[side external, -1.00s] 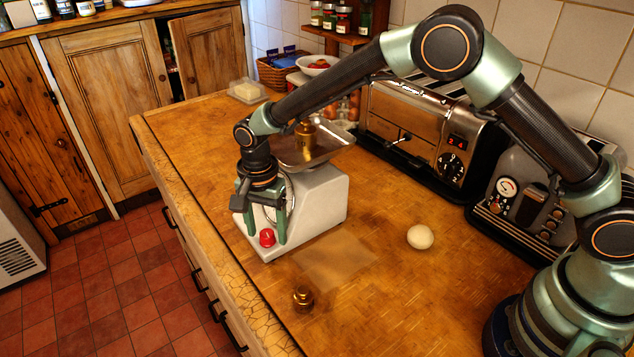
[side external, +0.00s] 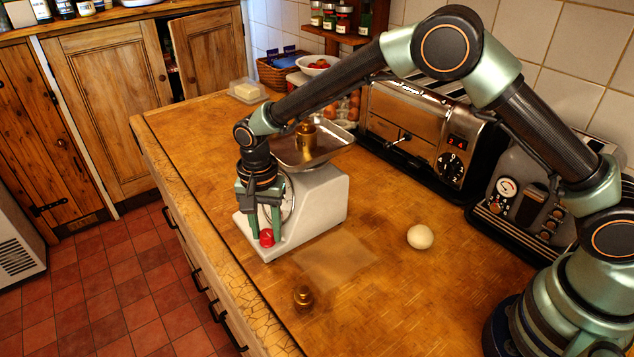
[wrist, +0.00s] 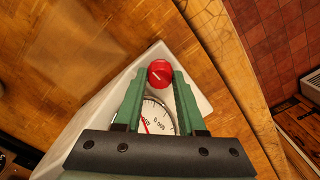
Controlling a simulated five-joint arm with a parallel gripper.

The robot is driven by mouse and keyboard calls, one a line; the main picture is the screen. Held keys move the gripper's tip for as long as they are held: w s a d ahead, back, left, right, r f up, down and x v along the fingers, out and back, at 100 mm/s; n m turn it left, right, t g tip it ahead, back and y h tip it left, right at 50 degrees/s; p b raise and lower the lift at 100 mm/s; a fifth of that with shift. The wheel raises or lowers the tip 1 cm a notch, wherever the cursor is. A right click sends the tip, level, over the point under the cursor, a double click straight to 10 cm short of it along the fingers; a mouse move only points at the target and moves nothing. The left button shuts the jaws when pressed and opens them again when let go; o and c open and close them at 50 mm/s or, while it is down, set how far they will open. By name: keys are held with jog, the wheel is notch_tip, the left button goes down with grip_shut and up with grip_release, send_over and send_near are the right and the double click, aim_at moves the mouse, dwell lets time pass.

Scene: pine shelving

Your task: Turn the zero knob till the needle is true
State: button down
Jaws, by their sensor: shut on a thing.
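The red zero knob (side external: 267,237) is low on the front of the pale kitchen scale (side external: 315,205). My gripper (side external: 265,232) points down at it and is shut on it. In the wrist view the green fingers (wrist: 160,76) stand one on each side of the red knob (wrist: 160,73), which carries a pale mark. The round dial (wrist: 155,118) is partly hidden by my gripper in both views. Its red needle (wrist: 145,125) points toward the upper left in the wrist view; its exact reading is too small to tell. A brass weight (side external: 305,135) sits in the scale's metal pan (side external: 325,152).
A small brass weight (side external: 303,297) stands near the counter's front edge. A toaster (side external: 415,135) and a grey appliance (side external: 530,200) line the wall.

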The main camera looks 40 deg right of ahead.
jog(key=n, duration=0.4)
jog(key=shift+w+r+n, duration=0.1)
jog(key=shift+n, duration=1.6)
jog(key=shift+c, duration=2.4)
grip_release()
